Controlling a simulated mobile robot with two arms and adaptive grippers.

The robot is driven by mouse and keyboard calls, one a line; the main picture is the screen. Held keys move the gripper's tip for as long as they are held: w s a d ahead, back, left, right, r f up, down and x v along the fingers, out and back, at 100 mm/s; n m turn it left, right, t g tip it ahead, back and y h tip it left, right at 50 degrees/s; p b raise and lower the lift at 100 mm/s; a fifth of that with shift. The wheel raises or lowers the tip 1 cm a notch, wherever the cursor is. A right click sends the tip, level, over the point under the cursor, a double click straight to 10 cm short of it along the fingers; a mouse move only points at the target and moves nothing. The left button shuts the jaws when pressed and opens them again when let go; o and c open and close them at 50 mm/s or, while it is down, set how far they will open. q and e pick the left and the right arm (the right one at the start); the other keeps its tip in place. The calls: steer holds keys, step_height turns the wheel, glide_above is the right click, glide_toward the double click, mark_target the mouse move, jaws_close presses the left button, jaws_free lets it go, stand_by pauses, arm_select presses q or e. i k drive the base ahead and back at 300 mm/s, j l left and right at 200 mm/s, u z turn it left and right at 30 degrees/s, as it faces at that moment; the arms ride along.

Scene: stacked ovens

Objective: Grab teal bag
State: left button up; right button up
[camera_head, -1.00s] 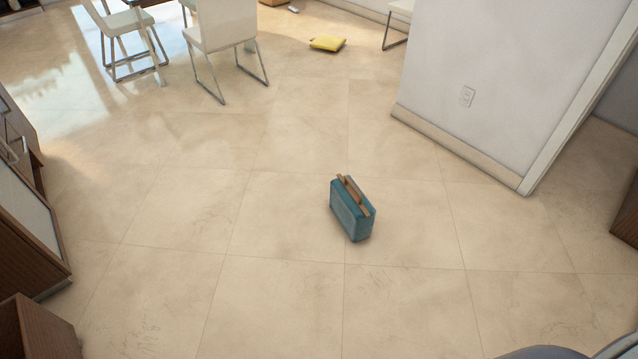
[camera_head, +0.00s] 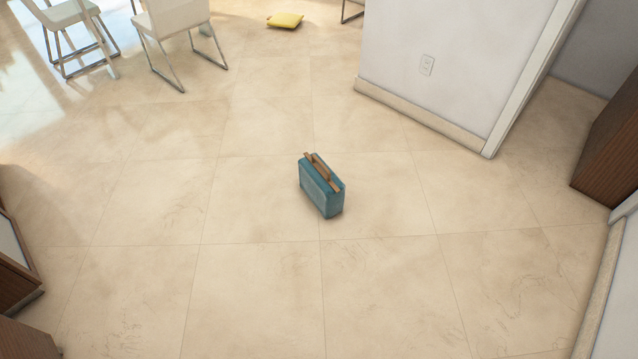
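The teal bag (camera_head: 319,190) stands upright on the tiled floor near the middle of the head view. A brown handle or strip (camera_head: 319,167) runs along its top. Nothing touches the bag and open floor surrounds it. Neither of my grippers shows in this view.
White chairs (camera_head: 176,22) stand at the back left and a yellow cushion (camera_head: 285,20) lies on the floor behind. A white wall corner (camera_head: 440,65) juts in at the right. Brown cabinets stand at the left edge and right (camera_head: 608,150). The floor (camera_head: 250,290) before the bag is clear.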

mark_target(326, 190)
steer(key=i+j, duration=0.25)
steer(key=i, duration=0.15)
steer(key=i+j+u, duration=0.1)
steer(key=i+j, duration=0.15)
steer(key=i, duration=0.15)
steer(key=i+j, duration=0.2)
steer(key=i, duration=0.25)
steer(key=u, duration=0.05)
